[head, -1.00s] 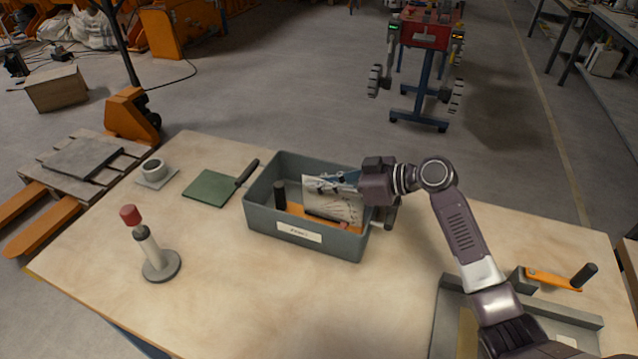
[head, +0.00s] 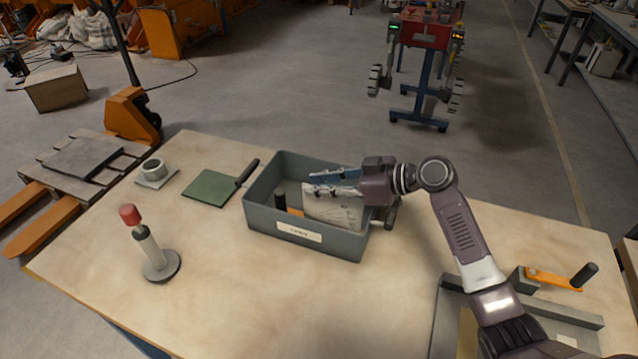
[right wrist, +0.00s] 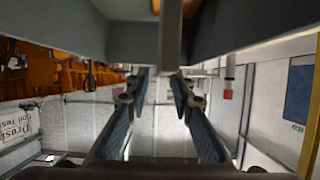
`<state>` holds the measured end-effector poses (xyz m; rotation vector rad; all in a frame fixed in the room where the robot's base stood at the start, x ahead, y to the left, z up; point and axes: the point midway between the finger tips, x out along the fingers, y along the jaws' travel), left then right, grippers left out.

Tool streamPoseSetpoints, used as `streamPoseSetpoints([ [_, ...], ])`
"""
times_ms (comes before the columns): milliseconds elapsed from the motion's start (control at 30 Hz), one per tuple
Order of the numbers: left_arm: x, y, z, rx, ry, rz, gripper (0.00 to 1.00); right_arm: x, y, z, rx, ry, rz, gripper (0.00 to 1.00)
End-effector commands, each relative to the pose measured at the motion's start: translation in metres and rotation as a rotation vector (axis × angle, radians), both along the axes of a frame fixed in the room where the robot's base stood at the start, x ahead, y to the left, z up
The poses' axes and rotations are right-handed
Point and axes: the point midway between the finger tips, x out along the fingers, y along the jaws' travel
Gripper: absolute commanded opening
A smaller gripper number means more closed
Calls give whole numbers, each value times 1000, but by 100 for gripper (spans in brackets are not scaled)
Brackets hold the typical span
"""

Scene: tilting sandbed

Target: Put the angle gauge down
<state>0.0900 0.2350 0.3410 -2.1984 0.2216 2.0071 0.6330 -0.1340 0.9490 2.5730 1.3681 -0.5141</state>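The angle gauge, a white plate with printed marks (head: 335,209), is inside the grey bin (head: 272,222), tilted, at the bin's right part. My right gripper (head: 310,183) is over the bin, its two fingers spread apart, just above the plate. In the right wrist view the gripper (right wrist: 160,77) also shows a gap between its fingers. I cannot tell whether a finger still touches the plate. The gauge's lower edge and what it rests on are hidden. My left gripper is not in view.
A green plate (head: 209,188), a grey ring on a base (head: 153,168) and a red-topped post (head: 148,248) stand left. A grey tray (head: 435,318) and an orange lever (head: 553,279) are right. The table's front middle is clear.

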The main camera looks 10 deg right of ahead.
Motion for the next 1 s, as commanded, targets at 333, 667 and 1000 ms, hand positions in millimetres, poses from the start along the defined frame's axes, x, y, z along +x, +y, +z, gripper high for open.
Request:
streamPoseSetpoints([
  [333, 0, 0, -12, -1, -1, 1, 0, -36, -56, 28, -6, -1, -2, 22],
  [667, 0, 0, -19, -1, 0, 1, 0, -60, -89, 48, -1, -1, 0, 22],
  [1000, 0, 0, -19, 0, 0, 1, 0, -62, -92, 51, 0, 0, 1, 22],
])
